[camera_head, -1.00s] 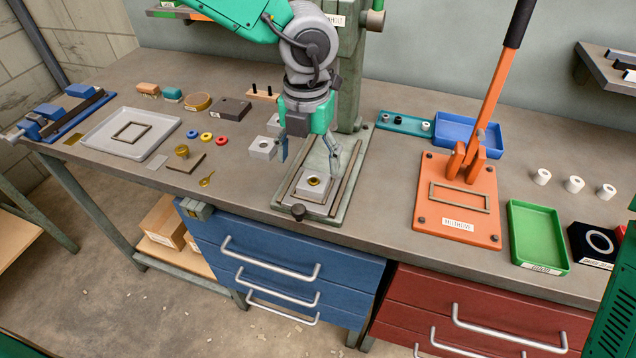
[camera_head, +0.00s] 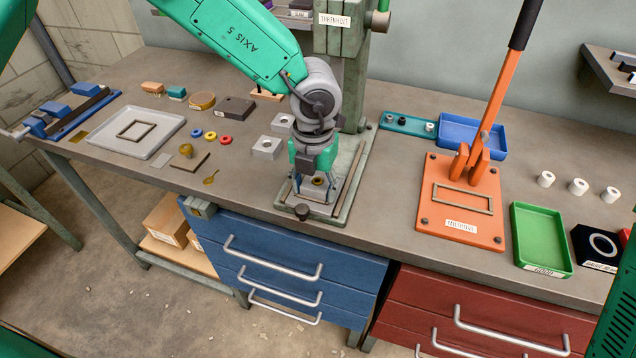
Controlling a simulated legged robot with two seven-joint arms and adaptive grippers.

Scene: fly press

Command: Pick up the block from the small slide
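The small slide (camera_head: 343,200) is the grey-green railed plate at the foot of the fly press, with a dark knob at its front. The block (camera_head: 318,191), light grey with a brass ring on top, sits on the slide and is partly hidden by my gripper. My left gripper (camera_head: 316,183) points down right over the block, with its fingers low on either side of it. Whether the fingers touch the block is too small to tell. My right gripper is not in view.
The press column (camera_head: 355,80) stands close behind the gripper. Two similar grey blocks (camera_head: 267,147) lie left of the slide. An orange lever press (camera_head: 462,200), a blue tray (camera_head: 470,133) and a green tray (camera_head: 541,238) are to the right. Bare bench lies between the slide and the orange press.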

